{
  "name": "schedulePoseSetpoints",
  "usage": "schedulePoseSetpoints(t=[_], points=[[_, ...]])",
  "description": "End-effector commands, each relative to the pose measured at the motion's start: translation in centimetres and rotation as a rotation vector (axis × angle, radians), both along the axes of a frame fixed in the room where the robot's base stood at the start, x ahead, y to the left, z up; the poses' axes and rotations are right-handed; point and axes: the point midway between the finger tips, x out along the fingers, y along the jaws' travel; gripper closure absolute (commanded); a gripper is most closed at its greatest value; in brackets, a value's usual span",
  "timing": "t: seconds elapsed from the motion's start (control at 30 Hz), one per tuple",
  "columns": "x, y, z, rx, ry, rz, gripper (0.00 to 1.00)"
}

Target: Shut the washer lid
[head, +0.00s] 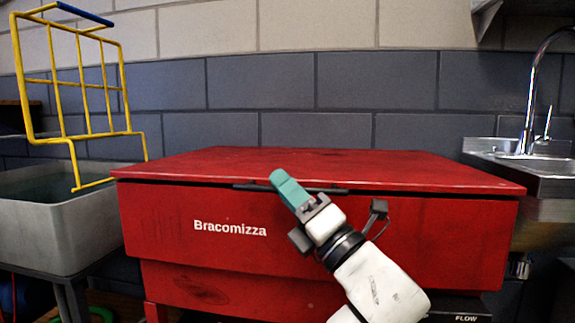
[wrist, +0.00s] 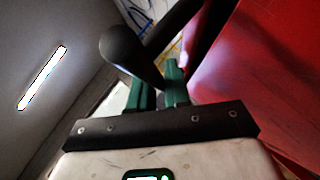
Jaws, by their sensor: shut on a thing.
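The red washer (head: 190,225), marked "Bracomizza", fills the middle of the head view. Its red lid (head: 400,165) lies down flat or nearly so on top, with a thin dark line under its front edge; I cannot tell whether it touches the body all along. A black bar handle (head: 330,190) runs along the lid's front edge. My gripper (head: 282,182), with teal fingers, is shut on the handle. In the wrist view the handle's rounded end (wrist: 122,48) shows by the fingers (wrist: 160,88), and the red washer surface (wrist: 255,80) is on the right.
A grey basin (head: 60,225) with a yellow wire rack (head: 85,90) above it stands at the left. A metal sink (head: 545,165) with a tap (head: 530,110) is at the right. A tiled wall (head: 290,85) stands behind the washer. The air above the lid is clear.

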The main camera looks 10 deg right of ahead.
Motion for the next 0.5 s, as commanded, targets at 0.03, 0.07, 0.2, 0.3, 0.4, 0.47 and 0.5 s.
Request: schedulePoseSetpoints(t=[0.03, 0.07, 0.2, 0.3, 0.4, 0.47, 0.5], points=[[0.3, -0.3, -0.9, 0.002, 0.012, -0.007, 1.0], [0.3, -0.3, -1.1, 0.002, 0.012, -0.007, 1.0], [0.2, -0.2, -1.8, 0.001, 0.012, -0.007, 1.0], [0.2, -0.2, -2.0, 0.001, 0.012, -0.006, 1.0], [0.2, -0.1, -2.2, 0.001, 0.015, -0.006, 1.0], [0.2, -0.1, -2.2, 0.001, 0.015, -0.005, 1.0], [0.2, -0.1, -2.2, 0.0, 0.016, -0.005, 1.0]])
